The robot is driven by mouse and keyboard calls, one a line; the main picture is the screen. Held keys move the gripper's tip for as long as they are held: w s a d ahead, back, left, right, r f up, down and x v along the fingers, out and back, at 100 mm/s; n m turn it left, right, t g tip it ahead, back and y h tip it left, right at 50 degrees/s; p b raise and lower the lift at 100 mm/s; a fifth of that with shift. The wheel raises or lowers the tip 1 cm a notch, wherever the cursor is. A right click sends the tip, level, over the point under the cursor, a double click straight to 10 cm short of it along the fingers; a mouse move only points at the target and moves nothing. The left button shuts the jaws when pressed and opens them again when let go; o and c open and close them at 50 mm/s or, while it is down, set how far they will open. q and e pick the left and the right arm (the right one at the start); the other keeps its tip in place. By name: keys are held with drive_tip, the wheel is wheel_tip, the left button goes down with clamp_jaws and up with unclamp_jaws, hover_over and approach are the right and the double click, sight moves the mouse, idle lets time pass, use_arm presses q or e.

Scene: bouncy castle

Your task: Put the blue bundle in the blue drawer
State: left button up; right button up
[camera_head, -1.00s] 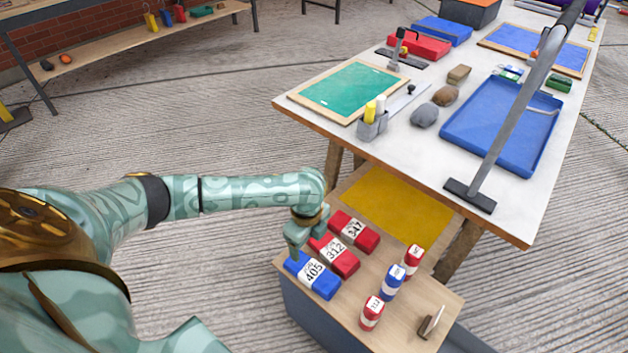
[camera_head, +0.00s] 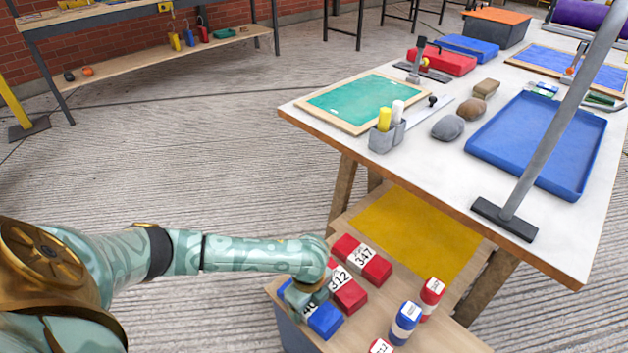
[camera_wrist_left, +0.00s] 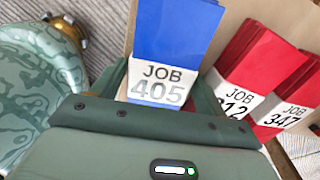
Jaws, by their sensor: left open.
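The blue bundle (camera_head: 326,318) lies flat on the wooden top of a low cabinet, with a white label that reads JOB 405 in the left wrist view (camera_wrist_left: 168,40). My left gripper (camera_head: 306,297) is open over the bundle and hides part of it. In the left wrist view its fingers (camera_wrist_left: 166,88) stand on either side of the labelled part. Whether they touch it I cannot tell. I cannot make out a blue drawer for certain. My right gripper is not in view.
Red bundles 312 (camera_head: 347,292) and 347 (camera_head: 361,260) lie close beside the blue one. The white worktable (camera_head: 440,170) with a blue tray (camera_head: 545,143) rises behind, above a yellow panel (camera_head: 420,235).

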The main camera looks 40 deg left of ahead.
use_arm(q)
drive_tip(key=c, duration=0.9)
drive_tip(key=shift+r, duration=0.15)
